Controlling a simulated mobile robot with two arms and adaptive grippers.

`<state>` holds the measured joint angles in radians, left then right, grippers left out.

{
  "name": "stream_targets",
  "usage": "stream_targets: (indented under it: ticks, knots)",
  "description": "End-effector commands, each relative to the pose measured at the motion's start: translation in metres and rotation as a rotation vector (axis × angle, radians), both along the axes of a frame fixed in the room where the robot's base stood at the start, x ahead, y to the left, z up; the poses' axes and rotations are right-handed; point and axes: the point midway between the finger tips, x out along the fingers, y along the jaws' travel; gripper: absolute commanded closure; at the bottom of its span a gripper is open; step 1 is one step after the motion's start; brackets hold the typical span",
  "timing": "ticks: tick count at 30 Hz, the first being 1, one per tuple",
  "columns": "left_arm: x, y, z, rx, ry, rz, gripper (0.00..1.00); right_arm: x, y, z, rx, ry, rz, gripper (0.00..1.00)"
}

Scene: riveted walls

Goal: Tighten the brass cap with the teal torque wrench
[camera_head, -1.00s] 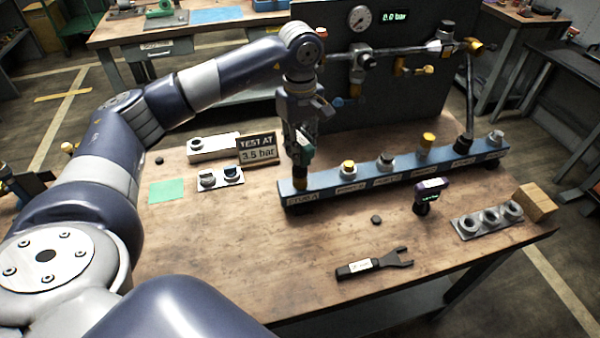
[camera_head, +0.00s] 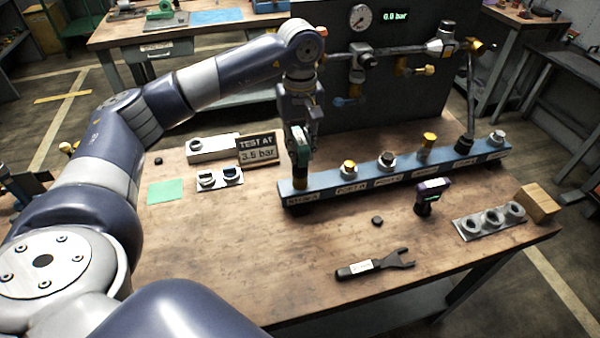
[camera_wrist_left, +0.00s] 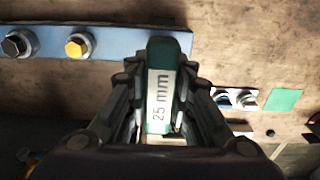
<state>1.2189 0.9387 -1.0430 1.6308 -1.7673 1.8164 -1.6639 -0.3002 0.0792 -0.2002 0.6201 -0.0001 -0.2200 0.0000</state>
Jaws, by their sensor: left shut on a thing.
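My left gripper (camera_head: 299,140) is shut on the teal torque wrench (camera_head: 299,148), above the left end of the blue manifold bar (camera_head: 325,185). In the left wrist view the wrench (camera_wrist_left: 170,52), labelled "25 mm", sits between the two fingers (camera_wrist_left: 160,95). Under the wrench a small brass-coloured part (camera_head: 300,183), likely the brass cap, shows at the bar's left end. It is mostly covered, and I cannot tell how the wrench is seated on it. Another brass-topped fitting (camera_head: 348,167) stands just right on the bar. My right gripper is out of view.
A "TEST AT 3.5 bar" sign (camera_head: 257,149) and a plate with two sockets (camera_head: 220,179) stand left of the bar. An open-ended wrench (camera_head: 376,264), a dark handheld gauge (camera_head: 431,194), a ring tray (camera_head: 488,222) and a wooden block (camera_head: 537,202) lie in front and right.

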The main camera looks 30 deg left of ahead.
Motion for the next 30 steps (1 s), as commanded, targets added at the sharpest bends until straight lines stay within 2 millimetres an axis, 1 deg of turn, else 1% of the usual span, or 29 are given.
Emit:
stream_targets:
  ticks: [3, 5, 14, 21, 30]
  knots:
    - [0.0005, 0.0001, 0.0001, 0.000, -0.003, -0.081, 1.00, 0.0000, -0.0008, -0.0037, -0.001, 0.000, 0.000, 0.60]
    - [0.0005, 0.0001, 0.0005, 0.000, -0.003, -0.101, 1.00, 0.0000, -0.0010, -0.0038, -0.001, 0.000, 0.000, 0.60]
    - [0.0003, 0.0001, 0.0007, 0.000, -0.002, -0.114, 1.00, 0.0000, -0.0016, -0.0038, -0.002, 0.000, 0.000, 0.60]
    - [0.0002, 0.0002, -0.0001, 0.000, -0.002, -0.281, 1.00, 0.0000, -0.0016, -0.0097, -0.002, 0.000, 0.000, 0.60]
    - [0.0001, 0.0000, 0.0009, 0.000, -0.002, -0.257, 1.00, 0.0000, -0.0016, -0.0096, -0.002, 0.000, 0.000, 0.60]
